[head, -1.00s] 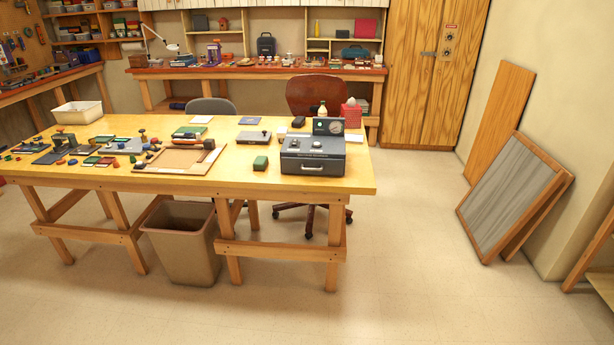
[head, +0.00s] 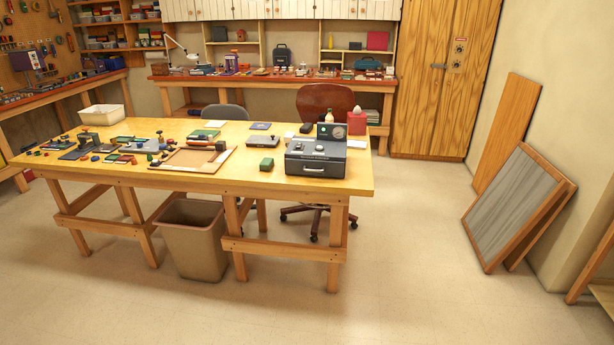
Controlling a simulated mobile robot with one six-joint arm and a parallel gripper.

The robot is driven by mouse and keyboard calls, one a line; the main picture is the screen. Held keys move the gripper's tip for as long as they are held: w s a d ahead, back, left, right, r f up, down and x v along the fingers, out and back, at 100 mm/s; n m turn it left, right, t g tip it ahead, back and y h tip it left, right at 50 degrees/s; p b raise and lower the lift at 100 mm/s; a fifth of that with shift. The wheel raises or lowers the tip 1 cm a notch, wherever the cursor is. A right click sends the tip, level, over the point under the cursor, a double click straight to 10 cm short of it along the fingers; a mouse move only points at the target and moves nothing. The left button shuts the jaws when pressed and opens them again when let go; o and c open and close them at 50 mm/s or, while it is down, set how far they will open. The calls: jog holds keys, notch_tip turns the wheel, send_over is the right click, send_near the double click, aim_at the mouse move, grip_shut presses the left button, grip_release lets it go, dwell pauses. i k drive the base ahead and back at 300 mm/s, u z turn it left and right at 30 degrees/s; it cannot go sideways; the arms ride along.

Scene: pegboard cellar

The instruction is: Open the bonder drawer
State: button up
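The bonder (head: 316,157) is a dark grey box with a gauge unit (head: 331,131) on top. It stands near the right end of the wooden table (head: 270,183). Its front has a drawer with a light handle (head: 313,170) facing me. The drawer looks shut, its front flush with the box. My gripper is not in view.
A waste bin (head: 193,245) stands under the table's front. Left of the bonder are a green block (head: 267,164) and a wooden frame (head: 191,159). A chair (head: 323,103) stands behind the table. Framed panels (head: 513,205) lean on the right wall. The floor in front is clear.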

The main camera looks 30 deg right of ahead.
aim_at(297, 167)
jog(key=z, duration=0.15)
jog(key=i, duration=0.9)
jog(key=u, duration=0.05)
